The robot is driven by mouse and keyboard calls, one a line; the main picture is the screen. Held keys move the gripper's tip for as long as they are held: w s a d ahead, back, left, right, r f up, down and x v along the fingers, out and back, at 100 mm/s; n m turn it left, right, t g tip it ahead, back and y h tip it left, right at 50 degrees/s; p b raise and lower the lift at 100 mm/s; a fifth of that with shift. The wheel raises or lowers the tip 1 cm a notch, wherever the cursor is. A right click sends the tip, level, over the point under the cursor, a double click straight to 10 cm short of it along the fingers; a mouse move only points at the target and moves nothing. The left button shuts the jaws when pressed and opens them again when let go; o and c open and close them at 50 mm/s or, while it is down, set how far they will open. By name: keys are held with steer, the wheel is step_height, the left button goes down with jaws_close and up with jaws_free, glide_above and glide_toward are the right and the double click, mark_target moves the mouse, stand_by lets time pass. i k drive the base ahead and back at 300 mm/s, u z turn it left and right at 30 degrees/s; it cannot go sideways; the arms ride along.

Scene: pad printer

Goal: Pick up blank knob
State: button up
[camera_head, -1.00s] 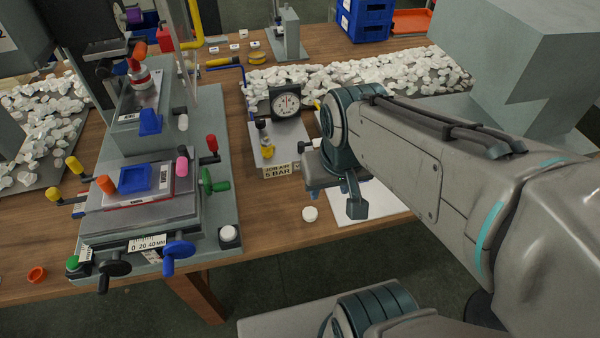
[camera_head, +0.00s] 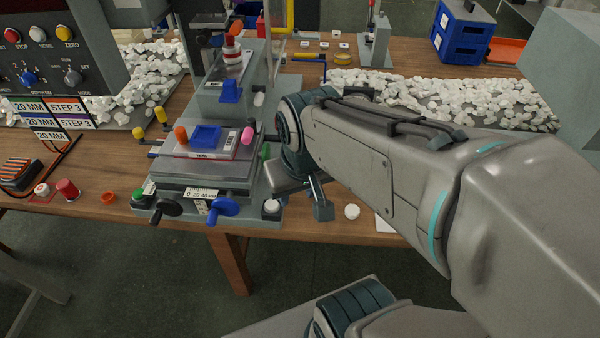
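A lone white blank knob (camera_head: 352,212) lies on the wooden table near its front edge, below my forearm in the picture. White knobs also lie in a heap on the grey sheet (camera_head: 445,98) at the back right. My gripper (camera_head: 305,197) hangs above the table, just left of the lone knob in the picture and apart from it. One dark finger shows clearly; the other side is hard to make out, so its opening is unclear. Nothing held is visible.
The pad printer (camera_head: 210,150), with coloured handles and a blue block, stands left of my gripper. A control box (camera_head: 60,60) and label cards stand further left. Blue bins (camera_head: 463,33) are at the back right. My arm covers much of the table's middle.

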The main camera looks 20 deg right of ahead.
mark_target(351, 211)
steer(key=u, duration=2.45)
steer(key=k, duration=0.85)
steer(key=z, duration=1.65)
